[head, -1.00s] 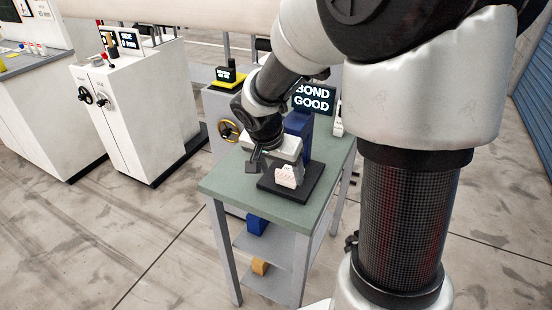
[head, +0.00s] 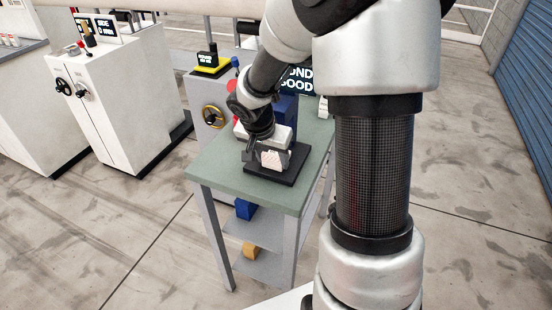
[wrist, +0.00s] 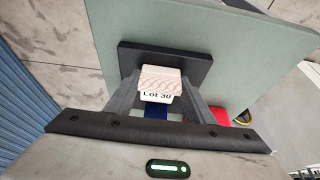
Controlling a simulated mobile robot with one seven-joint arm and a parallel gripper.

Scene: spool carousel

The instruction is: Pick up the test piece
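The test piece (head: 272,160) is a small pale block with a pinkish patterned face. It sits on a black plate (head: 262,176) on the green-topped table. In the wrist view the test piece (wrist: 159,84) shows a "Lot 30" label and lies between the two fingers of my gripper (wrist: 160,88). In the head view my gripper (head: 267,150) is low over the plate, with a dark finger left of the piece. The fingers look spread, one on each side of the piece; whether either one touches it is hard to see.
The green table (head: 222,170) has bare room at its front left. A "BOND GOOD" screen (head: 298,80), partly hidden by my arm, and a blue post stand behind the plate. A yellow-rimmed handwheel (head: 212,116) is on the grey cabinet behind. White cabinets stand at the left.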

